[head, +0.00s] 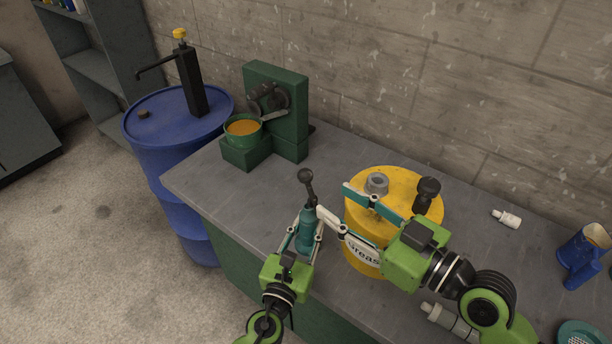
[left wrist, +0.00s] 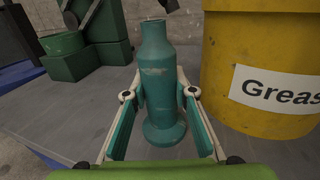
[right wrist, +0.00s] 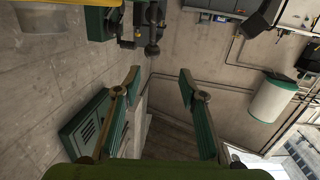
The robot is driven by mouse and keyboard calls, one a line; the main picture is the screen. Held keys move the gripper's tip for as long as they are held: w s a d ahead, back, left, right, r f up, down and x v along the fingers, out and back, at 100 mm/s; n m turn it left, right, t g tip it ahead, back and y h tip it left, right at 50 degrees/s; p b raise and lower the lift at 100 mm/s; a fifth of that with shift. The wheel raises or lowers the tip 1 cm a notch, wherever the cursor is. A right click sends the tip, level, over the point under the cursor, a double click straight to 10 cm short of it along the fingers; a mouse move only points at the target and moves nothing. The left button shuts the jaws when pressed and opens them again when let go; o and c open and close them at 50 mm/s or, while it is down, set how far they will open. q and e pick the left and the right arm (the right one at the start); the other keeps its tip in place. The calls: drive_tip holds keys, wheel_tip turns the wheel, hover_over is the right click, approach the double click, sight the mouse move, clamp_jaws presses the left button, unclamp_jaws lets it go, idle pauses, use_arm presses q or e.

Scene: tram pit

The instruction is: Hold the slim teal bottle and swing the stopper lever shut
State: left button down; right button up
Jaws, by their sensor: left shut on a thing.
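The slim teal bottle (head: 306,236) stands upright on the grey workbench; it also fills the middle of the left wrist view (left wrist: 157,75). My left gripper (left wrist: 160,97) is shut on the bottle's body, one finger on each side. The black stopper lever (head: 309,189) rises from the bottle's top and ends in a round knob. Only a dark bit of it shows at the top edge of the left wrist view. My right gripper (head: 336,201) is open and empty, to the right of the lever and apart from it. Whether the lever is seated is unclear.
A yellow grease drum (head: 362,256) stands close to the bottle's right, partly behind my right gripper. A green stand (head: 291,123) with an orange-filled pot (head: 243,131) is at the back. A blue barrel (head: 160,155) stands left of the bench. A white bottle (head: 507,218) and blue jug (head: 578,262) are right.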

sight(310, 180)
drive_tip(key=w+a+m, duration=0.1)
drive_tip(key=w+a, duration=0.1)
drive_tip(key=w, duration=0.1)
drive_tip(key=w+a+m+t, duration=0.1)
drive_tip(key=w+a, duration=0.1)
drive_tip(key=w+a+f+m+t+h, duration=0.1)
drive_tip(key=w+a, duration=0.1)
drive_tip(key=w, duration=0.1)
drive_tip(key=shift+w+a, duration=0.3)
idle(0.3)
clamp_jaws()
